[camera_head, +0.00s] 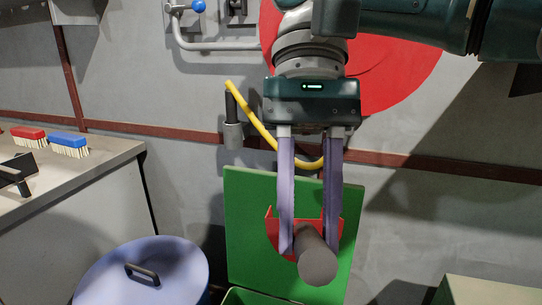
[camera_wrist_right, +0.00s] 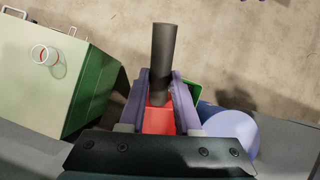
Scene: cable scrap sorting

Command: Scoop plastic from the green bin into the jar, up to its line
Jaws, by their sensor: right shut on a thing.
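My right gripper (camera_head: 309,236) points down and is shut on a scoop with a thick grey handle (camera_head: 318,265) and a red pan (camera_head: 276,226). In the right wrist view the handle (camera_wrist_right: 163,55) sticks out past the fingers and the red pan (camera_wrist_right: 158,121) lies between them. The green bin (camera_head: 250,296) is at the bottom edge, its raised green lid (camera_head: 248,200) behind the scoop. The bin's inside and the plastic are out of sight. My left gripper is not in view.
A lilac round lid with a black handle (camera_head: 150,268) is left of the green bin. A bench (camera_head: 100,165) at the left holds a red brush (camera_head: 29,136) and a blue brush (camera_head: 69,143). A yellow hose (camera_head: 252,110) hangs on the wall behind my gripper.

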